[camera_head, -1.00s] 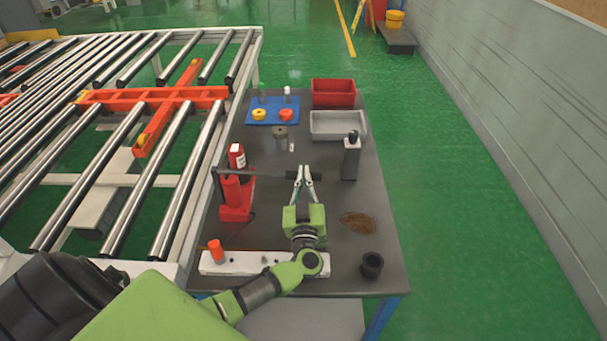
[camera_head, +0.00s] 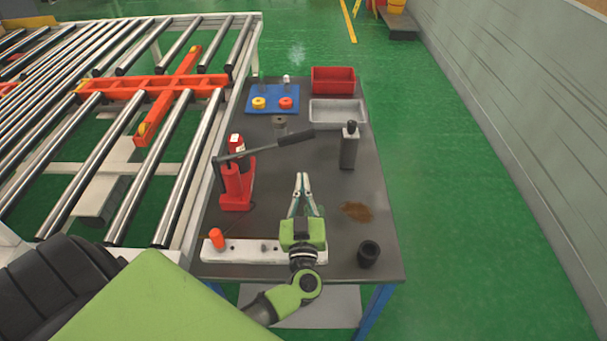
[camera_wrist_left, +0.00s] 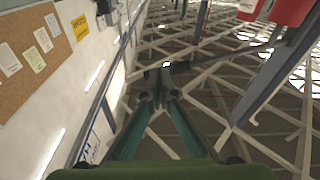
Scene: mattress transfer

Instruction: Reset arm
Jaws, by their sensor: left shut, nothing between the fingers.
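My left gripper (camera_head: 302,177) is over the dark table, its slim fingers pointing toward the far side with the tips together and nothing between them. Its fingers also show in the left wrist view (camera_wrist_left: 158,92). A red jack (camera_head: 237,188) stands to its left, with a long dark lever (camera_head: 275,143) sloping up to the right, beyond the fingertips. In the head view there is a gap between fingertips and lever. My right gripper is not in view.
A white block (camera_head: 235,252) with an orange peg lies beside the gripper's base. A black cup (camera_head: 369,254), brown patch (camera_head: 356,211) and grey bottle (camera_head: 349,150) are to the right. Red (camera_head: 333,80) and grey (camera_head: 338,111) trays stand at the back. A roller conveyor (camera_head: 187,165) borders the left.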

